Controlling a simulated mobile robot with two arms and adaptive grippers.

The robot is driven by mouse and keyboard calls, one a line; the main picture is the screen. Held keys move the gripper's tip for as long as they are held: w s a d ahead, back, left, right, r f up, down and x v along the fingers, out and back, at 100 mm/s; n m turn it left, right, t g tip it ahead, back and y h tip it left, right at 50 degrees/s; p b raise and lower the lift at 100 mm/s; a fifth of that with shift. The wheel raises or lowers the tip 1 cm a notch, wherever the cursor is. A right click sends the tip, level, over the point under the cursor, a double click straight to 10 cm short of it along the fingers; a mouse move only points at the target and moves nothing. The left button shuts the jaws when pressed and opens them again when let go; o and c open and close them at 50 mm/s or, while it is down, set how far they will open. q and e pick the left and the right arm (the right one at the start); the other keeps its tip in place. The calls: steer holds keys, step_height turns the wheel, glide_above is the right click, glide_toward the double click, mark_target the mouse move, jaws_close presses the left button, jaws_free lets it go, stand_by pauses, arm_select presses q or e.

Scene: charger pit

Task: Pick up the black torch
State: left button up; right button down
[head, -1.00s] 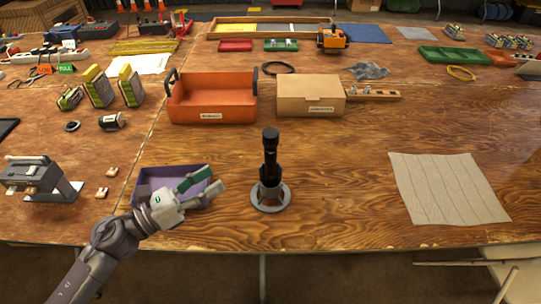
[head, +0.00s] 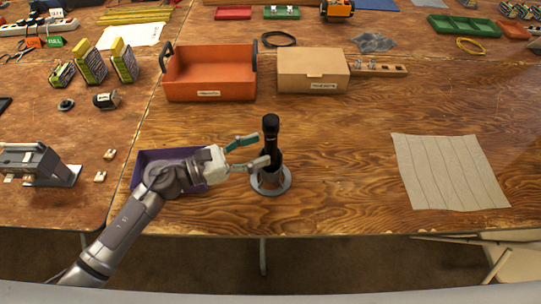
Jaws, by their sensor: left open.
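The black torch (head: 271,133) stands upright in a round grey holder (head: 271,185) near the front edge of the wooden table. Its lower part is partly hidden by the holder and by a finger of my gripper. My left gripper (head: 256,151) comes in from the left with its fingers spread. It is open and empty, with its fingertips just left of the torch; one fingertip overlaps the torch's lower body in the picture, and I cannot tell whether they touch. My right gripper is not in view.
A purple tray (head: 143,163) lies behind and under my left arm. An orange bin (head: 210,89) and a cardboard box (head: 312,78) stand behind the torch. A grey cloth (head: 450,172) lies flat at the right. Bare table surrounds the torch's right side.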

mark_target(271, 145)
arm_select(q)
steer(key=p+x, duration=0.1)
steer(key=x, duration=0.3)
steer(key=c, duration=1)
jaws_close()
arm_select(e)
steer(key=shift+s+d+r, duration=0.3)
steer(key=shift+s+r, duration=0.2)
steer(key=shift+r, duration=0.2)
